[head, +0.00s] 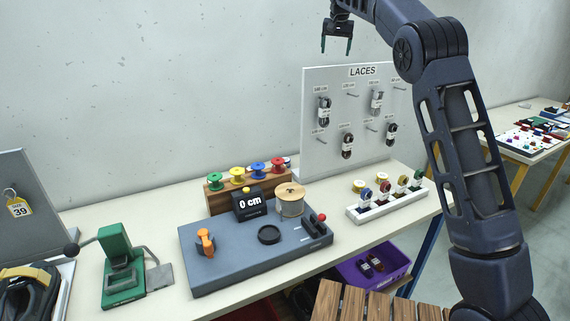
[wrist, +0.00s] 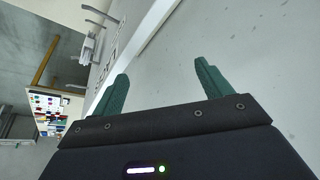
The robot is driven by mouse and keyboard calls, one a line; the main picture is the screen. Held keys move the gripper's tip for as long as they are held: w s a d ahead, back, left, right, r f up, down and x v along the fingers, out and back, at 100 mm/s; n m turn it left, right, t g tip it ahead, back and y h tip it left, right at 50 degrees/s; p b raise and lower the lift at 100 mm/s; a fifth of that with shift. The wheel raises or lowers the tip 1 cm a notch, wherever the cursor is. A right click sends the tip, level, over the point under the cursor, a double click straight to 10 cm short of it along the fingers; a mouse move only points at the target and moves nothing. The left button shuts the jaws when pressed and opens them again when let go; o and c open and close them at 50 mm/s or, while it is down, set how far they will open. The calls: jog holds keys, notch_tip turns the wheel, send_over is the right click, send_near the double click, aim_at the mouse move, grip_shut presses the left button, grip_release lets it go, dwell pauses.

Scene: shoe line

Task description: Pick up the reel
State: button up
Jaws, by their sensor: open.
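A pale wooden reel (head: 291,207) with a round top flange stands at the back of a grey-blue board (head: 215,272) on the bench, right of a black "0 cm" counter (head: 250,204). The reel does not show in the wrist view.
The laces panel (head: 318,103) stands upright behind the reel. Coloured spools on a wooden rack (head: 219,202) are at the back left. A white tray of small spools (head: 367,218) is to the right, a green press (head: 120,265) to the left. The board carries an orange clamp (head: 205,243).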

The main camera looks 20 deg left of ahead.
jog(key=s+a+f+n, duration=0.1)
jog(key=a+f, duration=0.4)
jog(key=a, duration=0.5)
jog(key=s+a+f, duration=0.1)
jog(key=a+f, duration=0.3)
jog(key=a, duration=0.6)
jog(key=shift+t, duration=0.3)
jog(key=f, duration=1.3)
jog(key=w+f, duration=0.1)
jog(key=f, duration=2.7)
jog(key=shift+w+a, duration=0.4)
jog(key=shift+s+x, duration=0.1)
jog(key=shift+x, duration=1.2)
jog(key=shift+s+x, duration=0.15)
jog(key=shift+x, duration=1.15)
jog(key=shift+f, duration=0.1)
jog(key=c, duration=1.1)
